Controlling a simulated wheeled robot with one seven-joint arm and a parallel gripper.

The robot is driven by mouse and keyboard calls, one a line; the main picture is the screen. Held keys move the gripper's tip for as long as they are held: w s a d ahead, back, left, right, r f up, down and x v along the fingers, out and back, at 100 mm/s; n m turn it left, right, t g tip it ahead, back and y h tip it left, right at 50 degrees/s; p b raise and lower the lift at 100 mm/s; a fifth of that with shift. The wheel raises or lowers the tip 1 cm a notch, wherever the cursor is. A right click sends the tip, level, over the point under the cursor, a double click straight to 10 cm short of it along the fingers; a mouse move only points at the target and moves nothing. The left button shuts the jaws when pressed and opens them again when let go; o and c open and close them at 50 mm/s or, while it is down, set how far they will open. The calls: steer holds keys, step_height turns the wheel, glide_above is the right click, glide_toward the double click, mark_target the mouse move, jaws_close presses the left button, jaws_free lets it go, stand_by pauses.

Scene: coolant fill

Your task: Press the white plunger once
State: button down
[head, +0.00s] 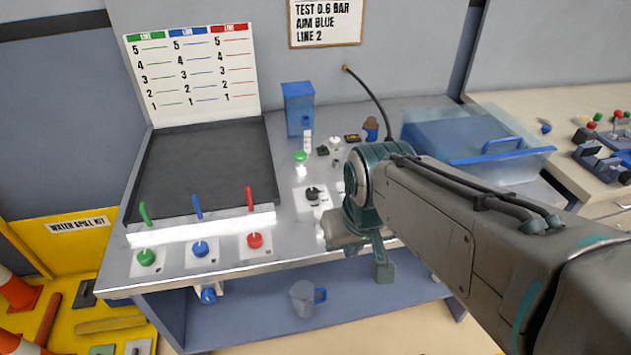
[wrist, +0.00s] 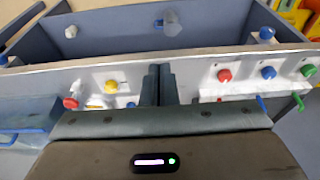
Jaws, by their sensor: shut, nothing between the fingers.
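A small white-topped item (head: 335,143) stands near the back middle of the bench, beside a green-topped one; it may be the white plunger, but it is too small to be sure. My gripper (head: 383,272) is shut and empty at the front of the bench, well nearer than that item and touching nothing that I can make out. In the wrist view my closed fingers (wrist: 159,82) lie near the bench's front edge, between the red button and a yellow knob. No white plunger can be made out clearly in the wrist view.
Green (head: 146,257), blue (head: 200,249) and red (head: 255,240) buttons line the front left. A black knob (head: 313,193) sits left of my arm. A yellow knob (wrist: 111,86) is beside my fingers.

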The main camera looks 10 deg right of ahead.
steer(key=w+r+p, duration=0.1)
steer(key=w+r, duration=0.1)
steer(key=w, duration=0.6)
steer(key=w+r, duration=0.2)
steer(key=w, duration=0.6)
steer(key=shift+w+r+p, duration=0.4)
steer(key=p+x, duration=0.1)
steer(key=x, duration=1.1)
steer(key=shift+s+d+f+p, duration=0.1)
steer(key=shift+s+f+p, duration=0.05)
steer(key=shift+p, duration=0.15)
steer(key=shift+f, duration=0.85)
steer(key=shift+f, duration=0.1)
